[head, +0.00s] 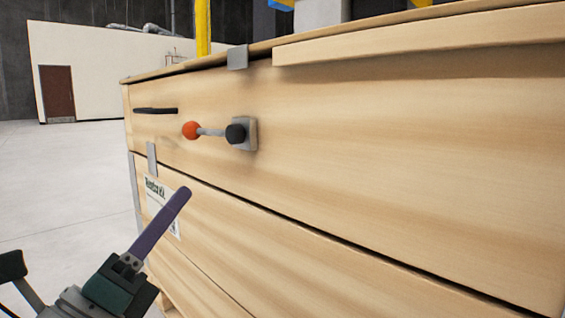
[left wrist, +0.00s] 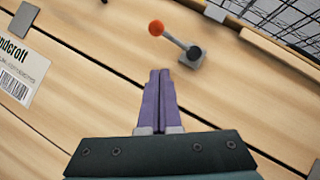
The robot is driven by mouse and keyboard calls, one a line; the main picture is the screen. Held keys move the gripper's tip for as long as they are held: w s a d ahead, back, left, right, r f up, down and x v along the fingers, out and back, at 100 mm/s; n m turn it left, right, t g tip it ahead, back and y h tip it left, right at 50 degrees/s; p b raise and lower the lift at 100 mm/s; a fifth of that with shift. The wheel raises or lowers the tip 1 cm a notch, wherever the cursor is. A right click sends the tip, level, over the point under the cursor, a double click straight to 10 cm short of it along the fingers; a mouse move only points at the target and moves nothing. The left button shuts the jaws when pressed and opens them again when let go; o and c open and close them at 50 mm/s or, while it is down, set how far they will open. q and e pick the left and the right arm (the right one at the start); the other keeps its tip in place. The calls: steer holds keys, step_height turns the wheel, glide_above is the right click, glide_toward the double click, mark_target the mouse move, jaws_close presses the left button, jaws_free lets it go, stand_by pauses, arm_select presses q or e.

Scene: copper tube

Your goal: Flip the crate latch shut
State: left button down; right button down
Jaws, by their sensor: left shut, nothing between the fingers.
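The crate latch (head: 214,132) is on the front of the wooden crate (head: 400,150). It has a black pivot on a grey plate and a grey lever ending in an orange-red ball. In the head view the lever points left, roughly level. The latch also shows in the left wrist view (left wrist: 180,45), ahead of my fingertips. My left gripper (head: 184,194) is shut and empty, below and left of the latch, apart from it. Its purple fingers lie together in the left wrist view (left wrist: 160,75). My right gripper is not in view.
A black bar-shaped handle (head: 155,111) is left of the latch. A grey metal clip (head: 237,57) sits at the lid edge above it. A white printed label (head: 162,205) is on the lower plank. Open grey floor (head: 60,190) lies left of the crate.

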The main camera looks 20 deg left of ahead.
mark_target(208, 132)
arm_select(q)
steer(key=w+a+r+b, duration=0.1)
steer(key=w+r, duration=0.3)
steer(key=r, duration=0.1)
steer(key=shift+w+a+b, duration=0.3)
steer(key=shift+a+b, duration=0.05)
steer(key=shift+a, duration=0.05)
steer(key=shift+s+d+r+m, duration=0.1)
steer(key=shift+s+m, duration=0.05)
steer(key=shift+m, duration=0.15)
